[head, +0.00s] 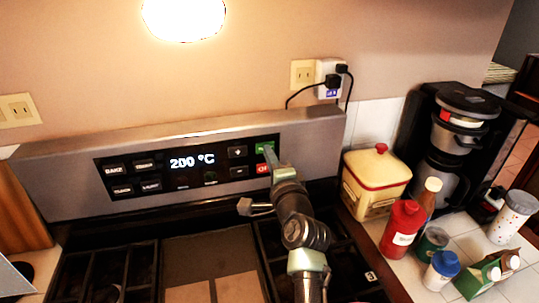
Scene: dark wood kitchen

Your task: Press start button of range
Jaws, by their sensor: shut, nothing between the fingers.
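The range's control panel (225,180) stands upright on the grey backguard, and its display (192,161) reads 200 °C. A green button (261,148), which looks like the start button, is at the panel's upper right, with a red button (262,169) just below it.
Stove grates (105,275) lie below the panel. On the right counter stand a cream canister (375,185), a red bottle (402,230), several other small containers and a black coffee maker (445,150). Plugged-in cords (318,88) hang on the wall above the panel.

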